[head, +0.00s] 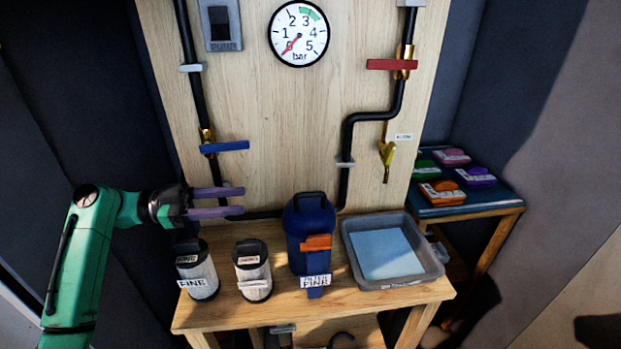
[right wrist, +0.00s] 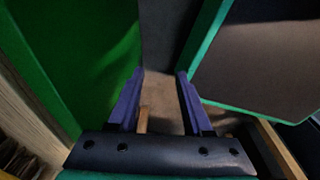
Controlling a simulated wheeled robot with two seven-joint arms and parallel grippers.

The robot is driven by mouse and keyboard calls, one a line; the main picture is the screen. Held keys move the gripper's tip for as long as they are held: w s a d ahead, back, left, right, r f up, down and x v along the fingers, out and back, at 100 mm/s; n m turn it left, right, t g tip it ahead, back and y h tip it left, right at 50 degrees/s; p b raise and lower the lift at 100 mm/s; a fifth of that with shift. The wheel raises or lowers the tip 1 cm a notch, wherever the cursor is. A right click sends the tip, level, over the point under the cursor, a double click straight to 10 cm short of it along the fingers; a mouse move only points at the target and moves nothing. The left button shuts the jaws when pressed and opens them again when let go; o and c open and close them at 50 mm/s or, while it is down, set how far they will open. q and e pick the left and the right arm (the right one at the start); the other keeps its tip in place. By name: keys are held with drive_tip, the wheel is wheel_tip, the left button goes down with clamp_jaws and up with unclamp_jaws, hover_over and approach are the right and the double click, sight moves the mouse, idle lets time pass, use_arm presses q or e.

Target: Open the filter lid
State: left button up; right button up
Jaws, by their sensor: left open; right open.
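The blue filter housing (head: 308,240) stands upright on the wooden bench. Its dark lid with a handle (head: 309,203) sits on top, and an orange latch (head: 317,242) is on its front. A white label on it reads FINE. My left gripper (head: 243,200) is to the left of the housing, above the bench, with its purple fingers apart and nothing between them. My right gripper (right wrist: 158,90) shows only in the right wrist view, fingers apart and empty. The housing is not seen in that view.
Two white cartridges (head: 198,275) (head: 253,272) stand left of the housing. A grey tray (head: 430,262) with a light blue base is close on its right. Pipes with a blue handle (head: 224,147) and a red handle (head: 391,64) run down the panel. A gauge (head: 298,33) hangs above.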

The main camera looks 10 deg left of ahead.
use_arm(q)
drive_tip(key=p, duration=0.3)
approach(304, 193)
drive_tip(key=d, duration=0.3)
drive_tip(key=p+x, duration=0.1)
drive_tip(key=x, duration=0.2)
drive_tip(key=w+p+x, duration=0.1)
drive_tip(key=x, duration=0.3)
drive_tip(key=shift+a+f, duration=0.2)
drive_tip(key=shift+f, duration=0.05)
drive_tip(key=shift+d+f, duration=0.1)
drive_tip(key=shift+d, duration=0.15)
drive_tip(key=c, duration=0.7)
clamp_jaws()
use_arm(e)
drive_tip(key=r, duration=0.2)
drive_tip(key=s+r, duration=0.1)
drive_tip(key=r, duration=0.2)
drive_tip(key=shift+s+d, duration=0.15)
drive_tip(key=shift+d, duration=0.05)
drive_tip(key=shift+a, duration=0.1)
